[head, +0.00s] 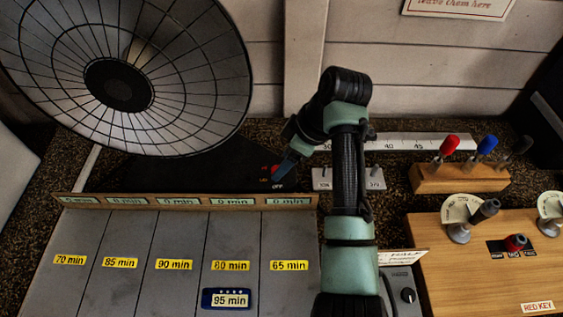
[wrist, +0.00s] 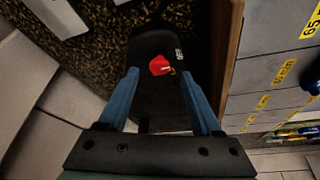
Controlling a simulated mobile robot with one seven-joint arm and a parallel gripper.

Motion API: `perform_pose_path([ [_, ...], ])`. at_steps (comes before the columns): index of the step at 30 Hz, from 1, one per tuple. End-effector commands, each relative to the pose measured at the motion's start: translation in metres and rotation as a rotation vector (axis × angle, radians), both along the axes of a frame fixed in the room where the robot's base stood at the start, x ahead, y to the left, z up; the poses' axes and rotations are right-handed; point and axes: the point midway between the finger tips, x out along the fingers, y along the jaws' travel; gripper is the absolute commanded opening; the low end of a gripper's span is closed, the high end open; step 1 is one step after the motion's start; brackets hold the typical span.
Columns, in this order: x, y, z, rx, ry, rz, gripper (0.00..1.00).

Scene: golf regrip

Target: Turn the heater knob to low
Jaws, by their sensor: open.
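The heater is a large round wire-fronted dish (head: 185,60) on a dark base (head: 215,172). The red heater knob (wrist: 159,65) sits on that base, with a pale pointer mark and the printed word OFF beside it. In the wrist view the pointer aims toward the OFF side; I cannot read its exact setting. My gripper (wrist: 160,75) is open, with its blue fingers spread to either side of the knob in the picture. I see no contact.
A wooden ledge with green-labelled slots (head: 180,202) runs close in front of the base. Grey lanes with yellow minute labels (head: 174,264) lie before it. A wooden block with coloured-handled tools (head: 460,180) and a wooden board with small knobs (head: 480,265) stand right.

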Motion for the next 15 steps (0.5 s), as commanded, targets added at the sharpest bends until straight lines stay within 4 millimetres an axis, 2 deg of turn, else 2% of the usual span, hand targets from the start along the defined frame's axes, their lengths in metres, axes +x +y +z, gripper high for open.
perform_pose_path([
  [6, 0.003, 0.007, -0.019, 0.000, 0.000, -0.001, 0.66],
  [15, 0.004, 0.008, -0.022, 0.001, -0.001, 0.000, 0.66],
])
